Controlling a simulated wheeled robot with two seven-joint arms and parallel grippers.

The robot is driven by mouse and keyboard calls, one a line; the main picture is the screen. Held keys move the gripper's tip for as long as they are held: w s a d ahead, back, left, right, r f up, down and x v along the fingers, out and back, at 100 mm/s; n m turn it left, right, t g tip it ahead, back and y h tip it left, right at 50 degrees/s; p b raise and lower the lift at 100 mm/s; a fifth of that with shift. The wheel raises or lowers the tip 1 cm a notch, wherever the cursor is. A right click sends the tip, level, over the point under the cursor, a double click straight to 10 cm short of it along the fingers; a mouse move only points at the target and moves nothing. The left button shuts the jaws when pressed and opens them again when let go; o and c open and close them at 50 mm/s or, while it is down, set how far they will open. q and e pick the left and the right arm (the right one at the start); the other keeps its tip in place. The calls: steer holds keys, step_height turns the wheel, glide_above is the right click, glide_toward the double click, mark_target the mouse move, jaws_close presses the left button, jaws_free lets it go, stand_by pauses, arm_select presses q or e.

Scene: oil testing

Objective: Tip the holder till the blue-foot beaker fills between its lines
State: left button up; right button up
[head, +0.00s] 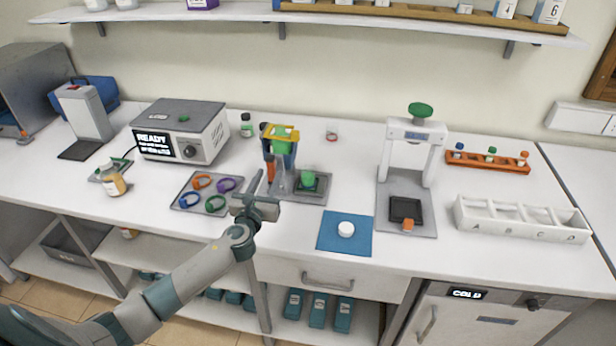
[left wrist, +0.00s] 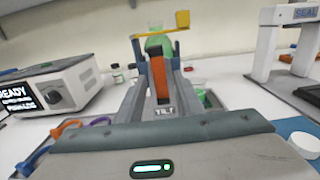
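The holder (head: 282,140) stands mid-counter, with blue uprights, a yellow top bar and an orange lever (left wrist: 160,82) above a plate reading TILT. In the left wrist view a green vessel (left wrist: 157,43) sits upright in it by the yellow bar (left wrist: 182,20). A green-topped beaker-like item (head: 308,179) is on the grey tray right of the holder; its foot and lines are too small to read. My left gripper (head: 274,178) is at the lever, one finger on each side. Whether the fingers press on it I cannot tell. My right gripper is out of view.
A ring mat (head: 176,203) lies left of my gripper. A READY machine (head: 182,132) stands behind it. To the right are a blue mat (head: 330,241) with a white cap (head: 346,229), a sealing press (head: 414,150) and a white rack (head: 520,222). Bare counter lies along the front.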

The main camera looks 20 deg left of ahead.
arm_select(q)
steer(key=p+v, duration=0.1)
steer(key=v, duration=0.3)
steer(key=shift+s, duration=0.1)
stand_by(0.5)
